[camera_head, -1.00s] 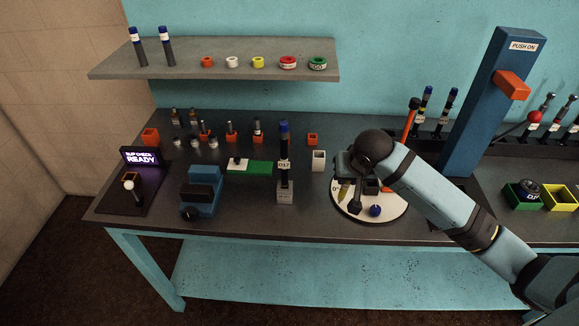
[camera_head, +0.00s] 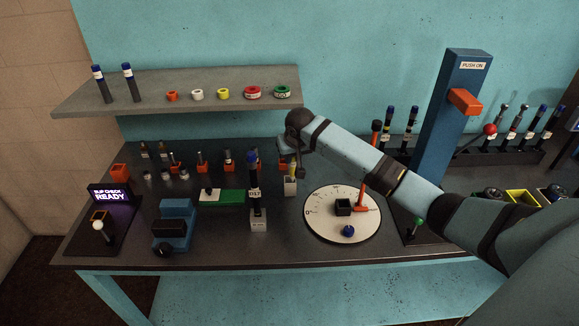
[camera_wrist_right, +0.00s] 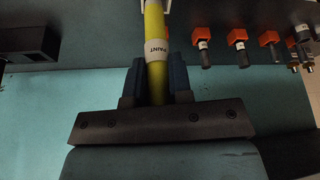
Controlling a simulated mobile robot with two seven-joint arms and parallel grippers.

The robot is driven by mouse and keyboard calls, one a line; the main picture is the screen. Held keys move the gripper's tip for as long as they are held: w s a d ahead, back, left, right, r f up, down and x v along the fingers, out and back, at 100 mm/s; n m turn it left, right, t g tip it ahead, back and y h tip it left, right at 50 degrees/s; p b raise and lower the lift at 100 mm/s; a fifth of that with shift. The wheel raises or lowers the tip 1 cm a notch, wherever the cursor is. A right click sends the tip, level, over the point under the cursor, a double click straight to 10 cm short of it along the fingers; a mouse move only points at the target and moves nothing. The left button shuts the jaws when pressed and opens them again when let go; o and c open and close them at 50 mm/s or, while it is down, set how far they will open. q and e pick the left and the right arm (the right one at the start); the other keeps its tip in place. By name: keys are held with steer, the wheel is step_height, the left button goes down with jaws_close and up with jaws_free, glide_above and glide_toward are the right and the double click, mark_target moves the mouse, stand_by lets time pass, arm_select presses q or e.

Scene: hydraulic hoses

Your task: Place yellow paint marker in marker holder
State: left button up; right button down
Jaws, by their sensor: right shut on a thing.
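The yellow paint marker (camera_wrist_right: 154,30) with a white PAINT label stands between the two fingers of my right gripper (camera_wrist_right: 156,80) in the right wrist view. The fingers are shut on it, and its far end runs out of the top of that view. In the head view my right gripper (camera_head: 292,160) is at the small pale square cup (camera_head: 290,187), which looks like the marker holder. The gripper hides most of the marker there, so I cannot tell whether its tip is inside the cup. My left gripper is not in view.
A tall dark tool with a blue top (camera_head: 256,190) stands in a grey block just left of the cup. The round white dial plate (camera_head: 325,225) lies to the right. A green block (camera_head: 232,197) and a blue vise (camera_head: 175,226) are further left.

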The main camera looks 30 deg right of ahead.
steer(key=a+p+x, duration=0.1)
steer(key=x, duration=0.6)
steer(key=shift+d+f, duration=0.3)
steer(key=shift+d, duration=0.15)
steer(key=shift+s+f, duration=0.1)
steer(key=shift+f, duration=0.05)
steer(key=c, duration=1)
jaws_free()
steer(key=shift+c, duration=0.2)
steer(key=v, duration=1.2)
steer(key=shift+r+b, duration=0.2)
steer(key=shift+b, duration=0.1)
